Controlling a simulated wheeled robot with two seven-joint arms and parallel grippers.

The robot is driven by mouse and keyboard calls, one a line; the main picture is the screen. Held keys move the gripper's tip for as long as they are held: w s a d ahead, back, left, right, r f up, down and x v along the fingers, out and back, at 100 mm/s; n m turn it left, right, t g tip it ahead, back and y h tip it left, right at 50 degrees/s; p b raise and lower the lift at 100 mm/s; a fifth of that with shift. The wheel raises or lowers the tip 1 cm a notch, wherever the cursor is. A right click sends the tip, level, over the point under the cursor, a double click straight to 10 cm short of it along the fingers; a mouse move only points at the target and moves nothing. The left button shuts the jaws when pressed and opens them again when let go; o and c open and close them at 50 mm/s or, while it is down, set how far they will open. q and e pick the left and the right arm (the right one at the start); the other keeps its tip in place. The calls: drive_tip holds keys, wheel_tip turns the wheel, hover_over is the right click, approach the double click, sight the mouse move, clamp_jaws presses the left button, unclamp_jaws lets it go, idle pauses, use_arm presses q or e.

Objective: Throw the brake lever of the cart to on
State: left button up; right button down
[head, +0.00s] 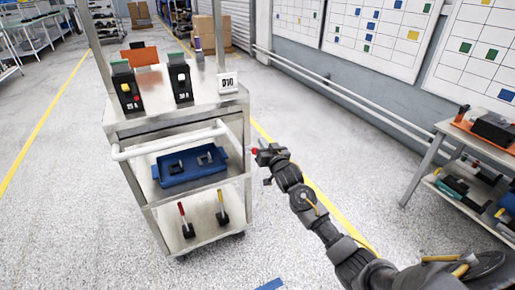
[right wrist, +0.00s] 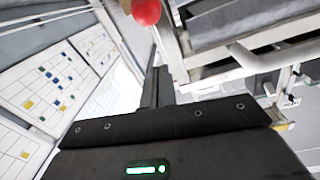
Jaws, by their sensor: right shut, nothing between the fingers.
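The cart (head: 232,100) is a grey metal trolley standing left of centre in the head view. A red ball knob (head: 254,151), which looks like the end of its brake lever, sticks out at the cart's right side. The knob is large at the top of the right wrist view (right wrist: 146,12); most of the lever's arm is hidden. My right gripper (head: 262,154) is shut and empty, with its tips close to the knob. Its closed fingers (right wrist: 157,88) point toward the knob; I cannot tell if they touch it. My left gripper is not in view.
The cart carries black devices (head: 128,92) on top, a blue tray (head: 187,181) on the middle shelf and two small handled items (head: 221,210) on the bottom shelf. A white push bar (head: 170,141) crosses its front. A workbench (head: 425,165) stands at the right. Floor between is clear.

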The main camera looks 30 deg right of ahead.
sight(253, 150)
drive_tip(key=w, duration=0.4)
drive_tip(key=shift+w+d+f, duration=0.1)
drive_tip(key=shift+w+f, duration=0.05)
drive_tip(key=shift+w, duration=0.25)
drive_tip(key=shift+s+a+f, duration=0.1)
drive_tip(key=shift+s+f, duration=0.15)
drive_tip(key=shift+f, duration=0.3)
drive_tip(key=shift+s+a+f, duration=0.1)
drive_tip(key=shift+s+f, duration=0.1)
drive_tip(key=shift+f, duration=0.35)
drive_tip(key=shift+s+a+f, duration=0.1)
drive_tip(key=shift+s+f, duration=0.15)
drive_tip(key=shift+f, duration=0.2)
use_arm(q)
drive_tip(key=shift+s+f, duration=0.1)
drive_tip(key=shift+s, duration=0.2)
use_arm(e)
drive_tip(key=shift+f, duration=0.15)
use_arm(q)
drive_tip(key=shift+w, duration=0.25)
use_arm(e)
drive_tip(key=shift+a, duration=0.15)
